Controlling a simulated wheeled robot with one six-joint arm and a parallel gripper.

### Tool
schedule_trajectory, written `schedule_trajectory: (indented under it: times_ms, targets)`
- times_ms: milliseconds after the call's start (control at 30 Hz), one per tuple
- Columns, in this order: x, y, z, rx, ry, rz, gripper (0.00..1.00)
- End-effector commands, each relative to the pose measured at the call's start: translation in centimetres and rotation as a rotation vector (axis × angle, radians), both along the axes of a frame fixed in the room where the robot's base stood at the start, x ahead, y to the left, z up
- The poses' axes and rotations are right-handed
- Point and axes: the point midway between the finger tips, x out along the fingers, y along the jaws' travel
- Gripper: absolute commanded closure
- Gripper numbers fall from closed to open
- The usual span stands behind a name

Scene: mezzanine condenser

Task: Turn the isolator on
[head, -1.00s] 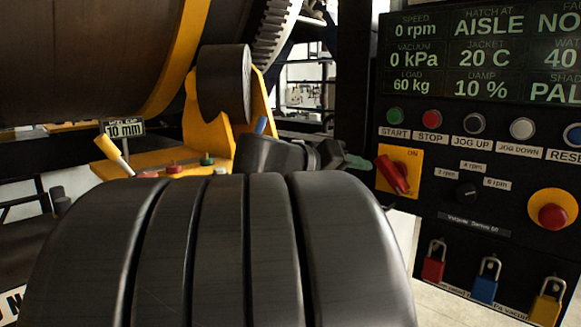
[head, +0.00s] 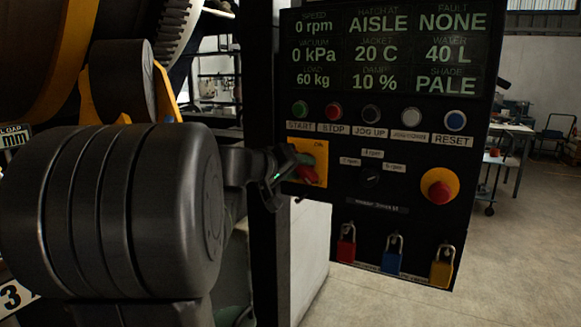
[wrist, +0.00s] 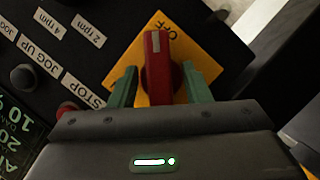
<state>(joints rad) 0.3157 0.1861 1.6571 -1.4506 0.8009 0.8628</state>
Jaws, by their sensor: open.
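The isolator is a red rotary handle (head: 308,175) on a yellow plate (head: 321,150) at the left side of the black control panel. In the wrist view the red handle (wrist: 157,68) points up the picture, with its pale-marked tip beside the word OFF on the yellow plate (wrist: 135,58). The ON word shows at the plate's top in the head view. My gripper (wrist: 158,86) is open, with one green finger on each side of the handle and a visible gap to each. In the head view my gripper (head: 292,166) partly covers the plate's left side.
Push buttons, including a red stop button (head: 333,111), line the panel above the isolator. A speed knob (head: 370,178) and a red emergency button (head: 439,191) are to its right. Red, blue (head: 391,255) and yellow padlocks hang below. Open floor lies right of the panel.

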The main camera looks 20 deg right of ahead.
Motion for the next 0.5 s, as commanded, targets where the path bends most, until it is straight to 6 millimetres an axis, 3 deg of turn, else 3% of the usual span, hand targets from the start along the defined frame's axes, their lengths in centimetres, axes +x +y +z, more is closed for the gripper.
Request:
schedule_trajectory:
  times_ms: [400,500]
  targets:
    - [0.35,-0.81,-0.27,0.001,-0.001,0.0,0.56]
    - [0.35,-0.8,-0.27,0.001,0.0,0.001,0.74]
